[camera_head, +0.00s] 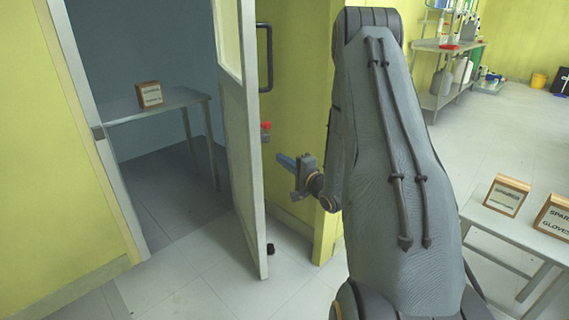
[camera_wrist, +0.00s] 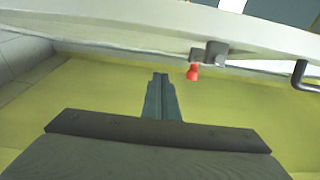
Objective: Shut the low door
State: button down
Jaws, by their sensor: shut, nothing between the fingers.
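A white door (camera_head: 243,150) with a window at its top stands open at the left of the head view, swung out from its doorway. It has a long dark handle (camera_head: 268,55). In the wrist view the door (camera_wrist: 110,28) crosses the top as a pale band, with part of the handle (camera_wrist: 302,78) at the right. My gripper (camera_head: 284,160) is shut and empty, to the right of the door's edge and apart from it. Its closed fingers (camera_wrist: 160,80) point towards the door in the wrist view. A red piece (camera_head: 266,126) shows by the door edge, also in the wrist view (camera_wrist: 193,72).
A yellow wall (camera_head: 298,90) stands behind my gripper. Through the doorway is a table (camera_head: 165,106) with a labelled box (camera_head: 149,94). A table (camera_head: 500,226) with boxes is at the right. A loaded shelf (camera_head: 440,75) stands at the back right. The floor before the doorway (camera_head: 190,280) is clear.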

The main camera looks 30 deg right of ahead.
jog(key=w+a+b, duration=0.2)
jog(key=w+a, duration=0.2)
jog(key=w, duration=0.2)
jog(key=shift+w+a, duration=0.3)
jog(key=shift+w, duration=0.1)
jog(key=shift+a, duration=0.1)
